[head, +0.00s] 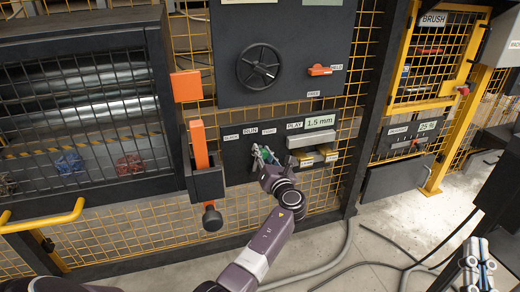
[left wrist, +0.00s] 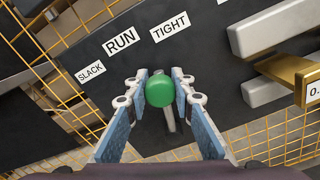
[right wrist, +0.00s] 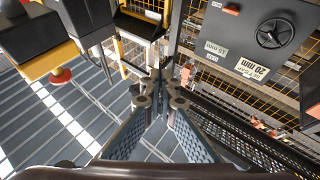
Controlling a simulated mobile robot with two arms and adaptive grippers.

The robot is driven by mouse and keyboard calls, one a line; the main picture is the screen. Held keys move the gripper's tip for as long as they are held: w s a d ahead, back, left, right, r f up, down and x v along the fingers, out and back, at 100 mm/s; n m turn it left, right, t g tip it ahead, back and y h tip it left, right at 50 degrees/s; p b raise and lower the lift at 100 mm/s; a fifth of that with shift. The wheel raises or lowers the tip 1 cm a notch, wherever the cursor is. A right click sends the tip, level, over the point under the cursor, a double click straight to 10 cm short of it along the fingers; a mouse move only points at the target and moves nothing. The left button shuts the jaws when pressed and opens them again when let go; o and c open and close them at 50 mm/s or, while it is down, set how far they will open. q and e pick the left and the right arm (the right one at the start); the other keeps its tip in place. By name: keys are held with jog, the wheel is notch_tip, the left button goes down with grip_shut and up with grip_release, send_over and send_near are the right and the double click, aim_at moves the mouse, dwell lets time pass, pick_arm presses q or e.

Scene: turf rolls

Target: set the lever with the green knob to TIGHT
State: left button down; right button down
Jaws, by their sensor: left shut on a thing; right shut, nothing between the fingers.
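The green knob (left wrist: 160,91) is between the two fingers of my left gripper (left wrist: 160,84), which is shut on it. A short grey lever stem (left wrist: 170,121) shows below the knob. The labels SLACK (left wrist: 89,71), RUN (left wrist: 121,40) and TIGHT (left wrist: 170,26) are on the dark panel above. The knob shows below RUN and TIGHT; I cannot tell its exact setting. In the head view my left gripper (head: 263,156) is at the panel and mostly hides the lever. My right gripper (right wrist: 160,86) is shut and empty, away from the panel; it also shows in the head view (head: 478,255).
Beside the lever are a grey bar (head: 310,139) and yellow blocks (head: 318,158) under a 1.5 mm display (head: 320,121). An orange upright (head: 199,145) stands left of the panel. A black handwheel (head: 258,65) is above. Cables (head: 385,238) lie on the floor.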

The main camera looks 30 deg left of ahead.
pick_arm(q)
jog(key=shift+w+d+f+m+p, duration=0.15)
jog(key=shift+w+d+m+p, duration=0.25)
jog(key=shift+m+p, duration=0.3)
jog(key=shift+w+d+f+m+p, duration=0.35)
jog(key=shift+w+m+p, duration=0.05)
jog(key=shift+m+p, duration=0.2)
pick_arm(e)
notch_tip(320, 180, down, 15)
jog(key=d+g+h, duration=0.2)
jog(key=g+h, duration=0.1)
jog(key=g, duration=0.4)
jog(key=shift+f+g, duration=0.15)
jog(key=shift+g, duration=0.25)
pick_arm(q)
jog(key=c, duration=1.6)
grip_release()
pick_arm(e)
jog(key=shift+w, duration=0.1)
pick_arm(q)
jog(key=v, duration=1.2)
